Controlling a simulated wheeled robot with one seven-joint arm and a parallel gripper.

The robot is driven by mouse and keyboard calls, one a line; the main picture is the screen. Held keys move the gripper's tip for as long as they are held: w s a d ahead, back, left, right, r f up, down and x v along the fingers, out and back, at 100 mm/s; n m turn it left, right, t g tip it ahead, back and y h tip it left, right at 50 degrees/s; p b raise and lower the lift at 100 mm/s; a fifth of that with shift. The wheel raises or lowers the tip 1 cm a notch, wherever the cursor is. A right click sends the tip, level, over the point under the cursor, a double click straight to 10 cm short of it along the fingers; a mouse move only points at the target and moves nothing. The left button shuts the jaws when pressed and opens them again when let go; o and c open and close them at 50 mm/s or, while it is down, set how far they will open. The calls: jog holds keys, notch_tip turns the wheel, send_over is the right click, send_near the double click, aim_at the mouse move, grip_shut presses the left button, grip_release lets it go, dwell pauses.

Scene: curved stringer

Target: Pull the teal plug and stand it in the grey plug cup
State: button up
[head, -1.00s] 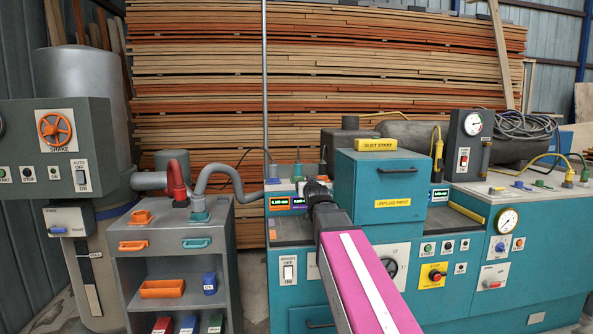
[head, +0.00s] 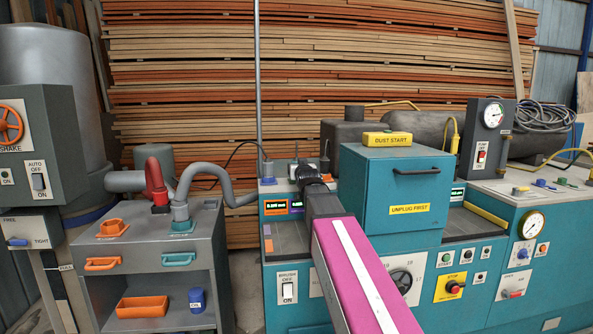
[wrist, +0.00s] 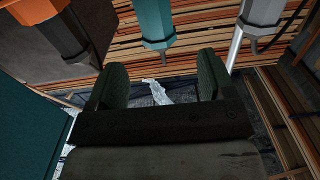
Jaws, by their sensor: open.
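The teal plug (wrist: 153,24) hangs into the top of the wrist view, with a narrow dark tip. It lies beyond the open fingers of my gripper (wrist: 162,78), roughly between them in the picture, and they do not grip it. In the head view my gripper (head: 307,174) is over the left part of the teal machine and hides most of what is behind it. I cannot tell the teal plug apart there. I cannot pick out the grey plug cup for certain in either view.
An orange plug (wrist: 33,12) and a grey plug (wrist: 262,12) flank the teal one. The teal box marked "UNPLUG FIRST" (head: 393,185) stands close on the right of my arm. A grey hose (head: 215,177) and grey cart (head: 150,245) are on the left.

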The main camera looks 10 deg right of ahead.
jog(key=w, duration=0.7)
jog(key=shift+w, duration=0.35)
jog(key=c, duration=1.1)
